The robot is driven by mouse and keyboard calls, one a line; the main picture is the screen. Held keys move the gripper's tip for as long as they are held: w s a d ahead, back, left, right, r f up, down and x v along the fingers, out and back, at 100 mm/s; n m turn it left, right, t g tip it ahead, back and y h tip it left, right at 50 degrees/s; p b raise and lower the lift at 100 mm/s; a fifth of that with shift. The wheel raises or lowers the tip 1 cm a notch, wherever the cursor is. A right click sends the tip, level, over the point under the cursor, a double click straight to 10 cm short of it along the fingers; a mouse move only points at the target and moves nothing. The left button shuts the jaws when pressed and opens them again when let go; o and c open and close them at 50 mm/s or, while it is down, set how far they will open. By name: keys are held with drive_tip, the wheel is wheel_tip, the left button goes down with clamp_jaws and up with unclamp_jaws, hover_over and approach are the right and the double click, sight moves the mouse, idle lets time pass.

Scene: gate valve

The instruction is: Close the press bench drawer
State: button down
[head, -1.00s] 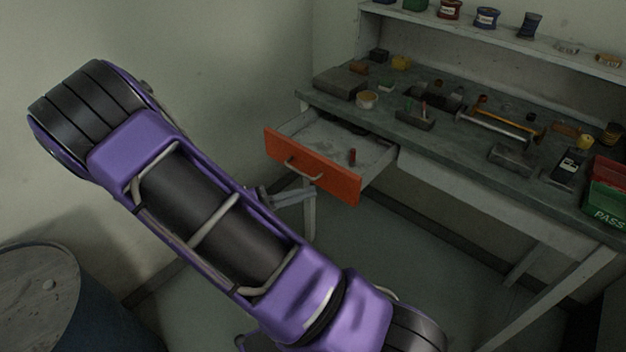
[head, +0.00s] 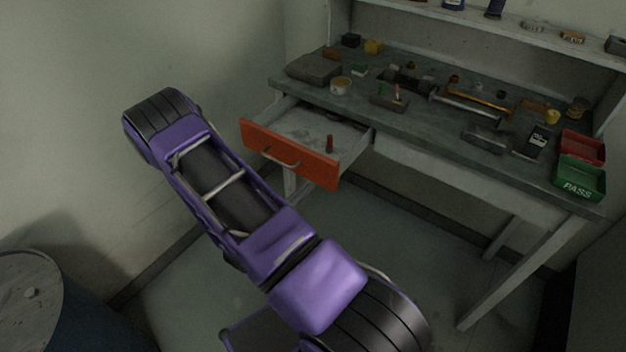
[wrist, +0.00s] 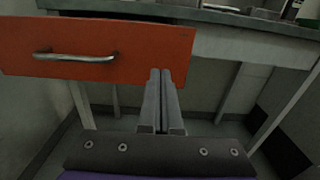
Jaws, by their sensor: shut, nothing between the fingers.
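The press bench drawer has an orange front (head: 290,154) with a metal bar handle (head: 281,159). It stands pulled out from the left end of the bench (head: 420,119). Its grey tray (head: 318,129) shows, with a small red object (head: 329,143) inside. In the wrist view the orange front (wrist: 100,52) fills the upper left, with its handle (wrist: 76,56) left of my gripper (wrist: 160,74). The fingers are shut and empty, overlapping the lower right part of the front in the picture. I cannot tell whether they touch it. In the head view my gripper is hidden behind my arm.
A green PASS bin (head: 581,178) and a red bin (head: 583,147) stand at the bench's right end. Tools and small parts lie on the bench top. A dark drum (head: 75,325) stands at the lower left. Open floor (head: 400,235) lies under the bench.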

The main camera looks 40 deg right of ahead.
sight(320, 174)
drive_tip(key=shift+x, duration=2.2)
drive_tip(key=shift+d, duration=0.1)
drive_tip(key=b+x, duration=0.4)
drive_tip(key=x, duration=1.7)
drive_tip(key=shift+f, duration=0.15)
drive_tip(key=shift+w+d+b, duration=0.25)
drive_tip(key=shift+d+b, duration=0.1)
drive_tip(key=shift+d, duration=0.2)
drive_tip(key=shift+d+r, duration=0.1)
drive_tip(key=shift+r, duration=0.15)
drive_tip(key=shift+d+r, duration=0.1)
drive_tip(key=shift+r, duration=0.05)
